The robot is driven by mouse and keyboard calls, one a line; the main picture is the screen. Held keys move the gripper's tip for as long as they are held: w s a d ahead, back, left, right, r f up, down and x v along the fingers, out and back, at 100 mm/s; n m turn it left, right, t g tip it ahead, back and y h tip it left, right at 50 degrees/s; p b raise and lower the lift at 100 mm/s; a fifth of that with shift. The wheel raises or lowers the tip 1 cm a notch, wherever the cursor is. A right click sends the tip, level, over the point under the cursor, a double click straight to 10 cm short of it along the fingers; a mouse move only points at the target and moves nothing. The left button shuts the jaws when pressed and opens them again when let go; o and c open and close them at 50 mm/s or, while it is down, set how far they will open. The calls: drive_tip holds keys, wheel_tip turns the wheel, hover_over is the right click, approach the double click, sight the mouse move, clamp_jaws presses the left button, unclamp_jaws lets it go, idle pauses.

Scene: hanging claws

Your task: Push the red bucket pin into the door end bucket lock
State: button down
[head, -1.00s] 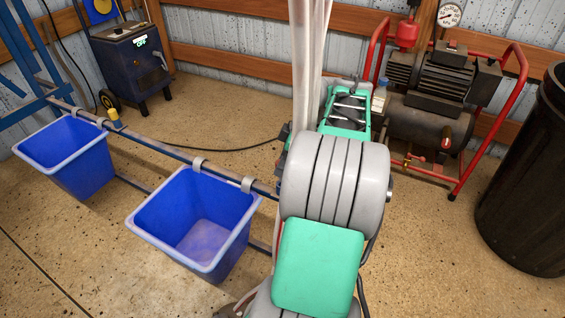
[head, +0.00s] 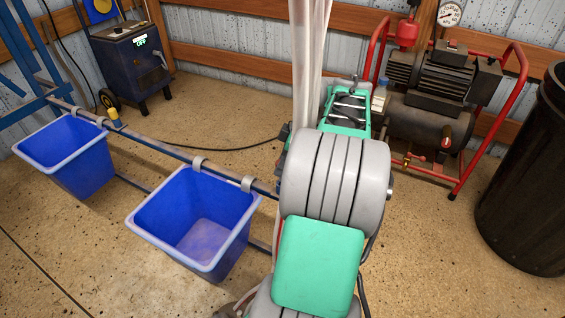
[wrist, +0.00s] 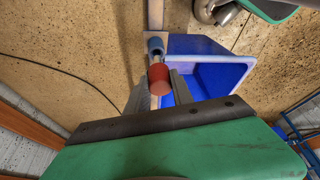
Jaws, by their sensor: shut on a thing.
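The red bucket pin (wrist: 158,80) is between the two fingers of my gripper (wrist: 159,90) in the wrist view. The fingers are shut on it. A short metal shaft shows just beyond its red head, leading to a blue-grey cylindrical piece (wrist: 155,45) on the rail, which looks like the bucket lock. The red head stands apart from this piece; I cannot tell how deep the shaft sits. A blue bucket (wrist: 222,75) is just right of the pin. In the head view my arm hides the gripper, pin and lock.
In the head view, two blue buckets (head: 195,220) (head: 65,155) hang by grey hooks from a blue rail (head: 150,142). A red-framed compressor (head: 430,100) and a black bin (head: 525,180) stand at the right. A dark blue machine (head: 130,65) stands at the back left. The floor between is clear.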

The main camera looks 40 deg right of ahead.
drive_tip(key=shift+f+b, duration=1.75)
drive_tip(key=shift+f, duration=0.5)
drive_tip(key=c, duration=1)
unclamp_jaws()
drive_tip(key=shift+r, duration=0.1)
drive_tip(key=shift+c, duration=0.2)
drive_tip(key=shift+r, duration=0.1)
drive_tip(key=p+v, duration=0.5)
drive_tip(key=v, duration=0.3)
drive_tip(key=w+a+r+m+p, duration=0.2)
drive_tip(key=a+r+p, duration=0.6)
drive_tip(key=r+p, duration=0.15)
drive_tip(key=w+a+r+m+p, duration=0.1)
drive_tip(key=w+a+r+p, duration=0.2)
drive_tip(key=a+r+p, duration=0.65)
drive_tip(key=s+a+r+m+h+p, duration=0.1)
drive_tip(key=s+a+r+m+p, duration=0.1)
drive_tip(key=a+r+p, duration=0.4)
drive_tip(key=s+a+r+m+h+p, duration=0.1)
drive_tip(key=s+a+r+p, duration=0.4)
drive_tip(key=r+p, duration=0.4)
drive_tip(key=shift+s+a+r+m+p, duration=0.3)
drive_tip(key=shift+a+r+m+p, duration=0.15)
drive_tip(key=shift+p, duration=0.75)
